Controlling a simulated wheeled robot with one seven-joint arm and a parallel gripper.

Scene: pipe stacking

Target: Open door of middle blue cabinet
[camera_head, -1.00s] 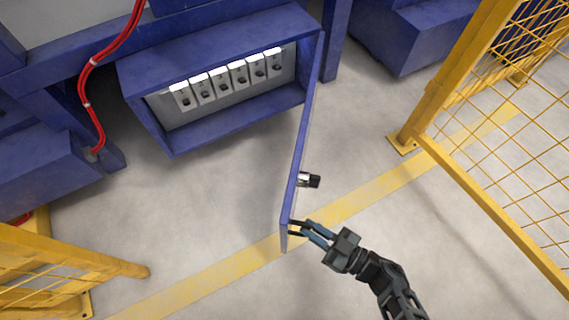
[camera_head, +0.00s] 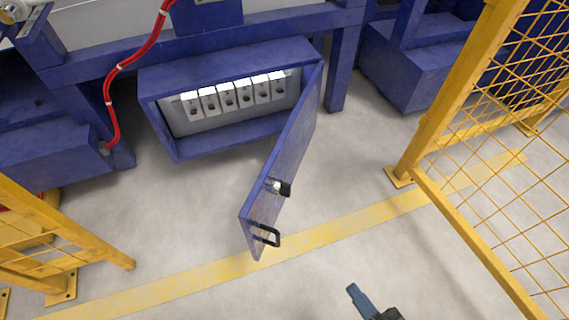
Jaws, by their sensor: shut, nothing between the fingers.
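The middle blue cabinet (camera_head: 228,138) stands at the upper centre with its front open, showing a row of white switch units (camera_head: 237,94) inside. Its blue door (camera_head: 285,150) is hinged at the right edge and swung well out toward me. The door carries a dark latch (camera_head: 278,187) and a black handle (camera_head: 266,236) near its free end. My gripper (camera_head: 354,291) is at the bottom, right of the handle and apart from the door. Its fingers are together with nothing held. Most of my arm is out of the picture.
A yellow mesh fence (camera_head: 460,150) stands on the right, and another yellow frame (camera_head: 70,235) is at the lower left. Red cables (camera_head: 112,100) hang left of the cabinet. Grey floor with a yellow stripe (camera_head: 180,275) is clear around the door.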

